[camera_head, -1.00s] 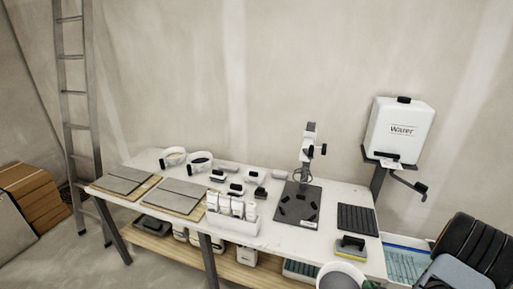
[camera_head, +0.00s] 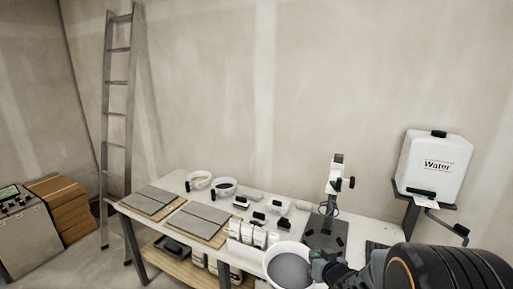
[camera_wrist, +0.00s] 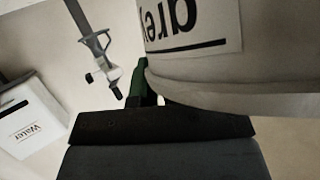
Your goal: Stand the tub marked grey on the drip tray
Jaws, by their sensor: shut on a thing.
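The white tub marked grey (camera_head: 290,268), with grey contents, is held in front of the bench. My gripper (camera_head: 318,266) is shut on its right side. In the wrist view the tub (camera_wrist: 225,75) fills the upper right; its label is partly cut off, upside down. What looks like the drip tray, a dark flat tray (camera_head: 375,246), lies at the bench's right end, to the right of and behind the tub. My arm hides most of it.
A dark plate with an upright stand (camera_head: 333,185) is left of the tray. The water container (camera_head: 434,165) stands at right on its bracket. White tubs (camera_head: 199,181), tiles (camera_head: 200,217) and small packs (camera_head: 250,234) occupy the bench's left and middle.

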